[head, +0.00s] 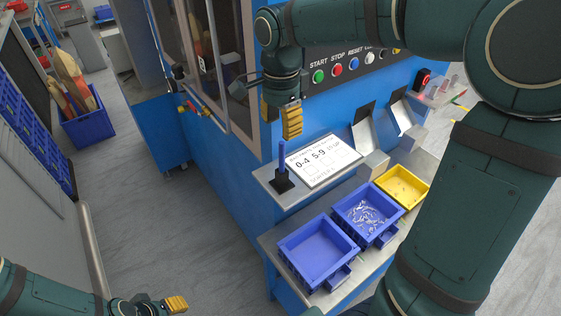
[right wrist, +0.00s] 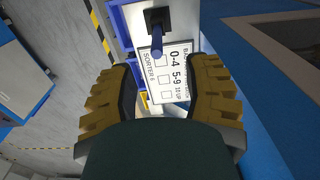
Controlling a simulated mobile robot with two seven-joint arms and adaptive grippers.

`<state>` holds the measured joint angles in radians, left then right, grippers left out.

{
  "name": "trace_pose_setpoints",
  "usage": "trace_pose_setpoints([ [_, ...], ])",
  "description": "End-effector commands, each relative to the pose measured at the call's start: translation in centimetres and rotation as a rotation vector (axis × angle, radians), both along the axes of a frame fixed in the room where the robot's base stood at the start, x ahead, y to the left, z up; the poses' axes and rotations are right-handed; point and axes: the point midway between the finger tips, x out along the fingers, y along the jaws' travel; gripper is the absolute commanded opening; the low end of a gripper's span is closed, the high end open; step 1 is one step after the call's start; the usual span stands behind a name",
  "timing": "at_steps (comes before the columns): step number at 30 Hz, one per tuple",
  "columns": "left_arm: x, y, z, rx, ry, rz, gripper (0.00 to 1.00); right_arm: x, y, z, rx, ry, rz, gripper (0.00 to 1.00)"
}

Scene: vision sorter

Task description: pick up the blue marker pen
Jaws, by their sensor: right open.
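The blue marker pen (head: 282,157) stands upright in a black holder (head: 284,183) on the grey ledge of the blue machine. The right wrist view also shows the pen (right wrist: 155,52) and the holder (right wrist: 157,20), ahead of the fingers. My right gripper (head: 282,127) is above the pen's top in the head view, apart from it. Its yellow fingers stand wide open and empty in the right wrist view (right wrist: 161,85). My left gripper (head: 174,304) shows partly at the bottom left of the head view, far from the pen; its opening is unclear.
A white printed card (head: 323,162) lies right of the holder. Below the ledge are an empty blue bin (head: 292,245), a blue bin with small clear pieces (head: 342,207) and a yellow bin (head: 388,197). The button panel (head: 345,66) is behind my right gripper.

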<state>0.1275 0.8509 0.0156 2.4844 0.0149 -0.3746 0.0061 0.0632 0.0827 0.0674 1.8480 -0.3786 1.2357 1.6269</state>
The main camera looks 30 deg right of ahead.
Motion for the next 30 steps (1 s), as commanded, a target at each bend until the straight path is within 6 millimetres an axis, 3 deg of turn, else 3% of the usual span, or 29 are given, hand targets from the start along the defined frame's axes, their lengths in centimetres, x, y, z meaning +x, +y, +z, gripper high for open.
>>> trace_pose_setpoints([
  [3,-0.1,0.0,-0.5,0.0,0.002,-0.002,0.47,0.0,0.0,-2.4,0.001,0.004,0.0,0.49],
  [13,-0.2,-0.1,-0.9,-0.001,0.005,-0.005,0.47,-0.2,0.0,-4.9,0.001,0.001,-0.001,0.49],
  [21,-0.4,-0.1,-1.5,-0.002,0.011,-0.008,0.47,-0.7,-0.1,-8.7,0.002,0.003,0.0,0.49],
  [30,-0.5,-0.1,-1.5,-0.003,0.011,-0.01,0.47,-0.6,0.0,-9.3,0.001,0.0,0.0,0.49],
])
